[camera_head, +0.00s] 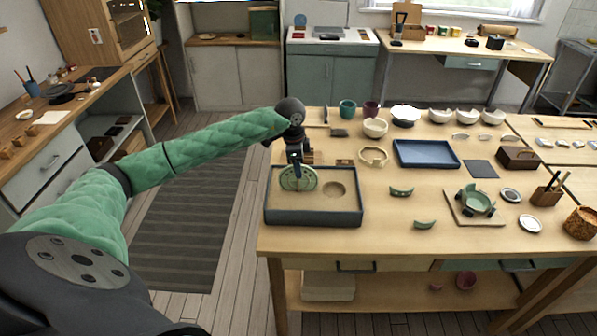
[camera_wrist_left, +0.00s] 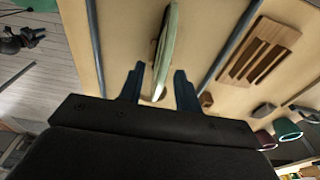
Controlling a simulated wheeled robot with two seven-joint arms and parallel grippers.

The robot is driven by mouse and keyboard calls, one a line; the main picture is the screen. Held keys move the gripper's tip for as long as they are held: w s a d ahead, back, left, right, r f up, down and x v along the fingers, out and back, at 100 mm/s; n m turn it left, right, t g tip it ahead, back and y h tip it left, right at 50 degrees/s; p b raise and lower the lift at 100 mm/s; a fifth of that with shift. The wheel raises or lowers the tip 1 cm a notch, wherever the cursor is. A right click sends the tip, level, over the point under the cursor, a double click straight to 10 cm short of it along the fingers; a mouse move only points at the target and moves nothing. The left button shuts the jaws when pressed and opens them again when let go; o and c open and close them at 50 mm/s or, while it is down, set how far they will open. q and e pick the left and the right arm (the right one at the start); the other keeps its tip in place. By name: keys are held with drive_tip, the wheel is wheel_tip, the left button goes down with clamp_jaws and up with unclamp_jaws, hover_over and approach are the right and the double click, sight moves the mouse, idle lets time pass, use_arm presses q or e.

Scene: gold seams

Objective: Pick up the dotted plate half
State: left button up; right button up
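The dotted plate half (camera_head: 298,179) is pale green with dark dots. It stands on edge in the left part of a dark-rimmed tray of sand (camera_head: 314,218). In the left wrist view the plate half (camera_wrist_left: 165,48) shows edge-on as a thin green strip. My left gripper (camera_head: 296,165) is above the tray at the plate's upper edge. In the left wrist view its two fingers (camera_wrist_left: 159,80) are apart, one on each side of the plate, with gaps visible. My right gripper is in neither view.
A round hollow (camera_head: 335,189) marks the sand right of the plate. A slotted wooden rack (camera_wrist_left: 260,50) stands just beyond the tray. Cups and bowls line the table's back. A blue tray (camera_head: 427,154) and green shards (camera_head: 401,192) lie to the right.

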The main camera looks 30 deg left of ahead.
use_arm(q)
drive_tip(key=shift+f, duration=0.15)
clamp_jaws()
idle(0.4)
